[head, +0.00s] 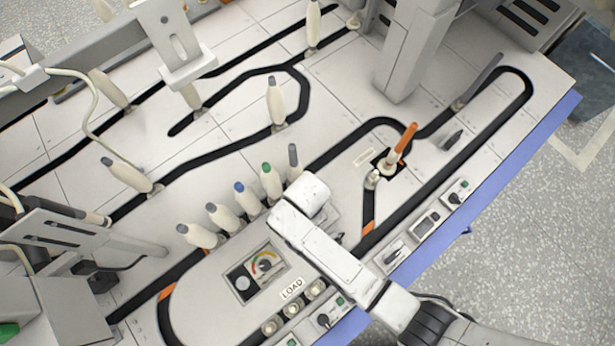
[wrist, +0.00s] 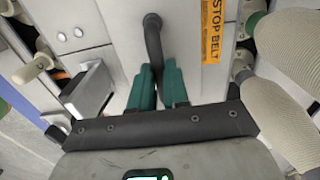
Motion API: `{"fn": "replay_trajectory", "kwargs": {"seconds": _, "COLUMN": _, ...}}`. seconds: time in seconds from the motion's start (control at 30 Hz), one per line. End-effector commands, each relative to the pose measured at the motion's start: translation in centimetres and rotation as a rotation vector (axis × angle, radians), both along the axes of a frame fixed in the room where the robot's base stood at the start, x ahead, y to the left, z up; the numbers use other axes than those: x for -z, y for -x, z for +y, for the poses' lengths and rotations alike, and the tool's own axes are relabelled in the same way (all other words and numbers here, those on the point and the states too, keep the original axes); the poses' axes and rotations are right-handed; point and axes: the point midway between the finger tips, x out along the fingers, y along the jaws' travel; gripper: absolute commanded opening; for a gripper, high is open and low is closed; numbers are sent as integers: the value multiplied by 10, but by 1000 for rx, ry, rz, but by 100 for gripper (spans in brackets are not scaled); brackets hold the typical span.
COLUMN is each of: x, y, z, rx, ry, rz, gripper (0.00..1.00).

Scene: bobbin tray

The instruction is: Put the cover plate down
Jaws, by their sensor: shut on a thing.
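My gripper (wrist: 158,80) has green fingers, closed on a dark curved handle (wrist: 153,42) in the wrist view. The handle stands on a pale flat plate (wrist: 120,35), which I take to be the cover plate. An orange STOP BELT label (wrist: 212,35) shows at the plate's right side. I cannot tell whether the plate is touching the surface below. In the head view, my white arm hides the fingers and most of the plate, above the tray near the row of bobbins.
Several cream bobbins stand left of my arm, including a green-tipped one (head: 271,181); two (wrist: 285,50) sit close at the right in the wrist view. A metal block (wrist: 90,90) is close at the left.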

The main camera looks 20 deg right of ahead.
Motion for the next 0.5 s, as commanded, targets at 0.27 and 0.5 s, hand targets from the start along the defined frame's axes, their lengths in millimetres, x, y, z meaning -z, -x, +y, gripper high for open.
{"fn": "replay_trajectory", "kwargs": {"seconds": 0.27, "x": 3, "y": 0, "z": 0, "rx": 0, "ry": 0, "rz": 0, "gripper": 31}}
{"fn": "replay_trajectory", "kwargs": {"seconds": 0.5, "x": 3, "y": 0, "z": 0, "rx": 0, "ry": 0, "rz": 0, "gripper": 41}}
